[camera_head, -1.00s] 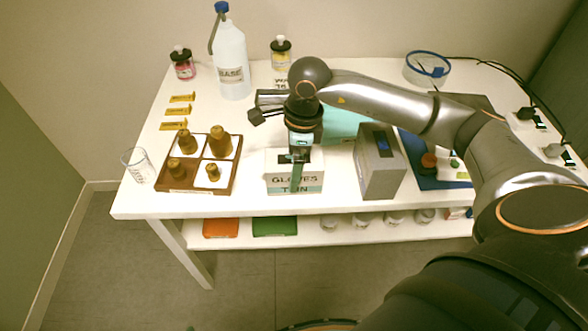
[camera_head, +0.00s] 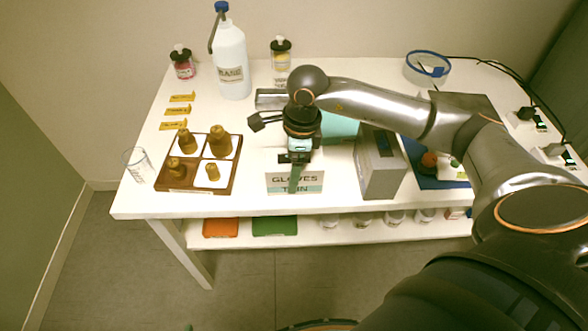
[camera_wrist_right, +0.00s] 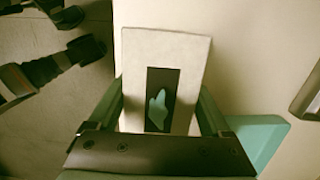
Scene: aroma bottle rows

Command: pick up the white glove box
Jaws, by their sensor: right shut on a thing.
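The white glove box (camera_head: 281,182) stands near the front edge of the table, its label reading "GLOVES" facing front. My right gripper (camera_head: 296,172) comes down over it from above and is shut on it. In the right wrist view the box (camera_wrist_right: 188,60) shows its pale top with a dark slot and a bit of teal glove in it. The fingers of my right gripper (camera_wrist_right: 158,110) lie along the two sides of the box. My arm hides part of the box's back in the head view.
A wooden tray (camera_head: 234,188) with several brown bottles stands left of the box. A grey device (camera_head: 381,178) stands close on the right. A teal item (camera_head: 340,128) lies behind. A white jug (camera_head: 232,62) stands at the back.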

